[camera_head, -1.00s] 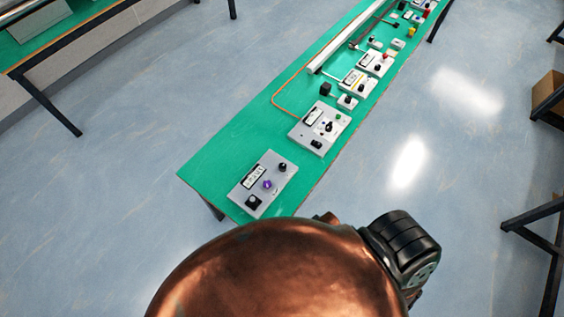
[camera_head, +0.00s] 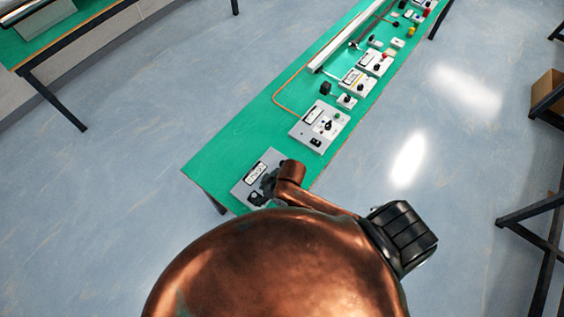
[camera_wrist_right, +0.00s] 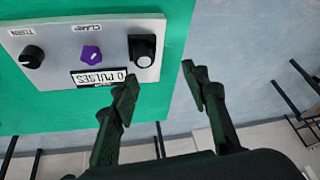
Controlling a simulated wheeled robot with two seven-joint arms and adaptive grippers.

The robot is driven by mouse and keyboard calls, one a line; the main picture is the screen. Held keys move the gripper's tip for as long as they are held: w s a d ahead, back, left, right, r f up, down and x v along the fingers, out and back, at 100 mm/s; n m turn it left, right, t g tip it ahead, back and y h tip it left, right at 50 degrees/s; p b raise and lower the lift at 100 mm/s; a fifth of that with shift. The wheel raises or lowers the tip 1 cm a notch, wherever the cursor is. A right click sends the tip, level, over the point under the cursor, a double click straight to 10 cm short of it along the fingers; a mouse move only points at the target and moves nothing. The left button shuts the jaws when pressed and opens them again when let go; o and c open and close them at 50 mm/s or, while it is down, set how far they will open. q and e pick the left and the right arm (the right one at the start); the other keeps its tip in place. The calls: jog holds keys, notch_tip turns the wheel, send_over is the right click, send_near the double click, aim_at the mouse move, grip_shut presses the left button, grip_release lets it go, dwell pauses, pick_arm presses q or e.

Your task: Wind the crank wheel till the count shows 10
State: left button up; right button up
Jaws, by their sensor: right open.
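A grey control panel (camera_head: 245,181) lies at the near end of the green table. In the right wrist view the panel (camera_wrist_right: 60,48) carries a black knob (camera_wrist_right: 32,57) by the word TURN. It also has a purple knob (camera_wrist_right: 91,53) by the word CLAMP and a black square part (camera_wrist_right: 142,51) with a pale round face. I cannot tell which is the crank wheel. The count display (camera_wrist_right: 103,77) reads 0 PULSES. My right gripper (camera_wrist_right: 159,77) is open and empty, its fingertips near the square part. In the head view the right gripper (camera_head: 268,184) hides part of the panel.
The green table (camera_head: 222,150) runs away to the upper right. A second panel (camera_head: 306,131) and several small boxes stand farther along it. An orange cable (camera_head: 275,98) lies on the table.

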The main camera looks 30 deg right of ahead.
jog(key=w+f+n+g, duration=0.1)
jog(key=w+f+n, duration=0.1)
jog(key=w+f+n+g+h, duration=0.1)
jog(key=w+f+n, duration=0.1)
jog(key=shift+w+a+f+g, duration=0.2)
jog(key=shift+w+f+g, duration=0.1)
jog(key=shift+f, duration=0.1)
jog(key=shift+n+g+h, duration=0.3)
jog(key=shift+h, duration=0.5)
jog(key=w+d, duration=0.1)
jog(key=d, duration=0.1)
jog(key=w+d, duration=0.1)
jog(key=d, duration=0.2)
jog(key=w+d+f, duration=0.1)
jog(key=w+d, duration=0.1)
jog(key=shift+d, duration=0.2)
jog(key=r+h, duration=0.1)
jog(key=r, duration=0.1)
send_over(282, 163)
jog(key=shift+s+a+f+m, duration=0.1)
jog(key=shift+s+f+m, duration=0.05)
jog(key=shift+m, duration=0.25)
jog(key=shift+f, duration=3.8)
jog(key=shift+c, duration=0.6)
grip_shut()
